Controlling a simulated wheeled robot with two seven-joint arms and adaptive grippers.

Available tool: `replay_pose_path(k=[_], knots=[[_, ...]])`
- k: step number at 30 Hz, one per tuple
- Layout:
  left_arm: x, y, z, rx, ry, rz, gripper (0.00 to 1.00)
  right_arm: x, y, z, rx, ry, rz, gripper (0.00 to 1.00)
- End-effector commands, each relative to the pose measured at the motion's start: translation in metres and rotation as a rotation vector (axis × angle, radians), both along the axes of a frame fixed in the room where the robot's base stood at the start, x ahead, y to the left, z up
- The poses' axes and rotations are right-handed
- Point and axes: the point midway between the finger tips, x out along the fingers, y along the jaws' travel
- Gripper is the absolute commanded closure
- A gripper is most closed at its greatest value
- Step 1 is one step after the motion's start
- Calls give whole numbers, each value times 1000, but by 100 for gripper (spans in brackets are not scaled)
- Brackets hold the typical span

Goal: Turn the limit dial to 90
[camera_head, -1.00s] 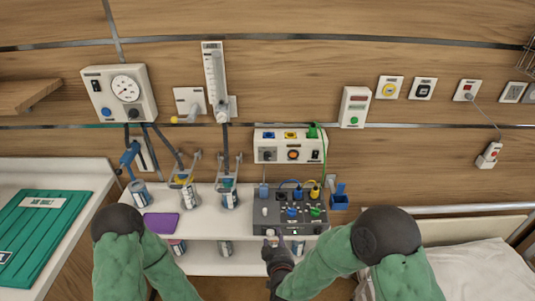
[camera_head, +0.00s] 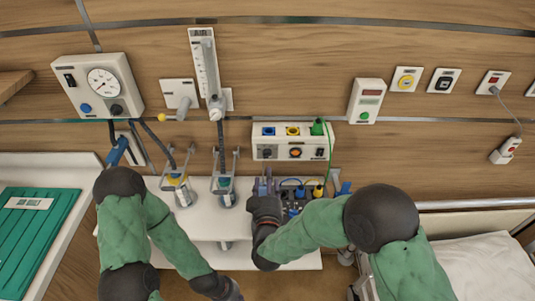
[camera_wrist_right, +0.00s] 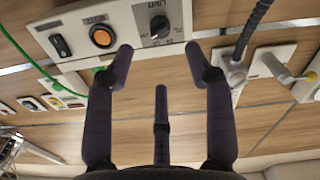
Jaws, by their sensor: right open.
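The limit dial is a dark round knob (camera_wrist_right: 160,27) on a white wall panel (camera_head: 293,129), next to a round orange button. In the head view, the dial (camera_head: 267,152) sits at the panel's lower left. My right gripper (camera_head: 264,180) is just below the panel, fingers pointing up towards it. In the right wrist view, my right gripper (camera_wrist_right: 158,58) is open and empty, with the dial beyond its fingertips, apart from them. The dial's setting is too small to read. My left gripper (camera_head: 230,291) is low at the bottom edge, its fingers unclear.
A grey control box (camera_head: 300,207) with coloured knobs stands on the white shelf, partly hidden by my right arm. A green cable (camera_head: 330,155) hangs at the panel's right. A flowmeter (camera_head: 206,75) and a gauge unit (camera_head: 98,86) are on the wall to the left.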

Motion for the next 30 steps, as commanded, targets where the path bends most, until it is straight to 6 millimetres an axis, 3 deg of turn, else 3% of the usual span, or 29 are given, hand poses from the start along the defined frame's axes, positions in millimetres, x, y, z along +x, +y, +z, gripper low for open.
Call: replay_pose_path(k=[15,21,30], knots=[[0,0,-9,0,0,0,100,83,-1,-1,0,1,0,46],[0,0,-10,0,0,0,100,96,-1,-1,0,2,0,46],[0,0,-10,0,0,0,100,97,0,0,0,1,1,46]])
